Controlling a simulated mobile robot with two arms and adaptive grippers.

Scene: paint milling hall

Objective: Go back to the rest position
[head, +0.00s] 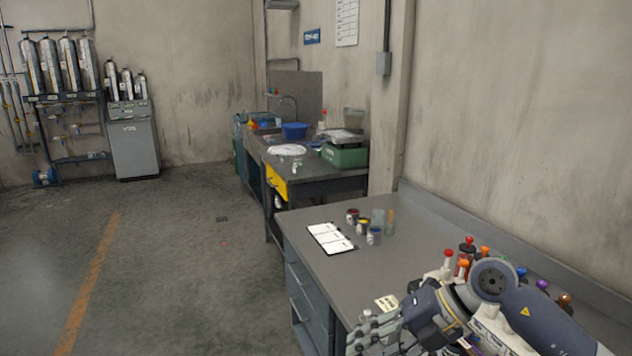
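My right arm comes in from the lower right over the near grey workbench (290,225). Its gripper (368,334) points left, low in the picture, by the bench's front edge. The fingers are small and partly cut off by the picture's bottom edge, so I cannot tell whether they are open or shut. No held object can be made out. My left gripper and arm are not in view.
On the near bench lie a white sheet board (331,238), small paint jars (374,235) and a label card (386,303). Several bottles with coloured caps (448,262) stand close behind my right arm. A second bench holds a green scale (344,155). Open floor (170,270) lies left.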

